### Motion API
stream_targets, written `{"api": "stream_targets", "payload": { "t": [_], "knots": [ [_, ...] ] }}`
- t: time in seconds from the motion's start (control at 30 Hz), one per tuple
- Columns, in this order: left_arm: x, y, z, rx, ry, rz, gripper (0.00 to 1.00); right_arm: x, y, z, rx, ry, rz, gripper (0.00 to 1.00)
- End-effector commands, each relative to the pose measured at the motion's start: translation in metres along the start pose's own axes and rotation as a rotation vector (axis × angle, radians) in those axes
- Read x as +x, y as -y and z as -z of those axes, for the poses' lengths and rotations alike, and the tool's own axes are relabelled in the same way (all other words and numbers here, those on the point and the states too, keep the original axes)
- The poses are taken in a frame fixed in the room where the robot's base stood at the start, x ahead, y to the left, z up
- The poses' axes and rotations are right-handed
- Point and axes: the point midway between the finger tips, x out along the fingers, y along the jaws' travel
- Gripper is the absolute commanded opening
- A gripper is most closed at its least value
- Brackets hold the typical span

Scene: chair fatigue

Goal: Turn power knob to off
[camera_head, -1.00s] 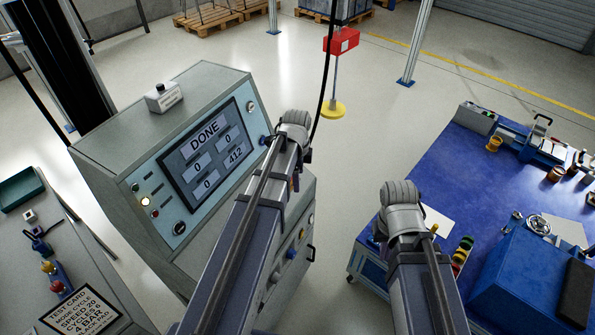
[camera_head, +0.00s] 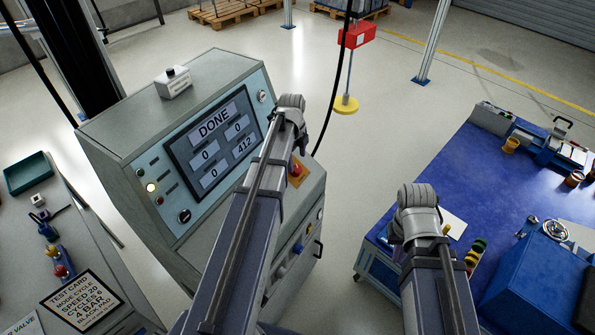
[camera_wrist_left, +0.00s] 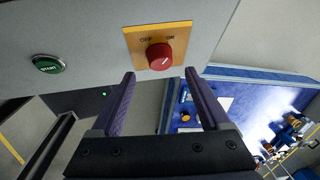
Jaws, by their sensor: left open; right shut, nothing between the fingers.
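The power knob (camera_wrist_left: 159,57) is red and round on a yellow plate (camera_wrist_left: 131,38) marked OFF at left and ON at right. Its pale mark appears to lean toward ON. My left gripper (camera_wrist_left: 160,72) is open in the left wrist view, with one finger on each side below the knob. Nothing is between the fingers, and I cannot tell whether they touch the plate.
The machine's screen (camera_head: 214,143) reads DONE. A green START button (camera_wrist_left: 48,64) sits left of the knob in the wrist view. A blue table (camera_head: 450,175) with tools stands at right, and a grey bench (camera_head: 90,255) at left. Clear floor lies between machine and table.

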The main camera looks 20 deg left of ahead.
Motion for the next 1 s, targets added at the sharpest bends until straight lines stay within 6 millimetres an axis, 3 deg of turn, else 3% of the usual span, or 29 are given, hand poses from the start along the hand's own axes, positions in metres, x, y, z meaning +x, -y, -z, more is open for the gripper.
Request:
{"api": "stream_targets", "payload": {
  "t": [0.03,0.3,0.7,1.0],
  "knots": [
    [0.014,0.0,0.0,0.0,0.0,0.0,0.79,0.014,0.001,0.001,0.0,0.0,0.0,0.0],
    [0.045,0.0,0.0,0.0,0.0,0.0,0.79,0.044,0.004,0.003,0.0,0.0,0.0,0.0],
    [0.048,0.0,0.0,0.0,0.0,0.0,0.78,0.047,0.004,0.003,0.0,0.0,0.0,0.0],
    [0.048,0.0,0.0,0.0,0.0,0.0,0.45,0.047,0.004,0.003,0.0,0.0,0.0,0.0]
  ]
}}
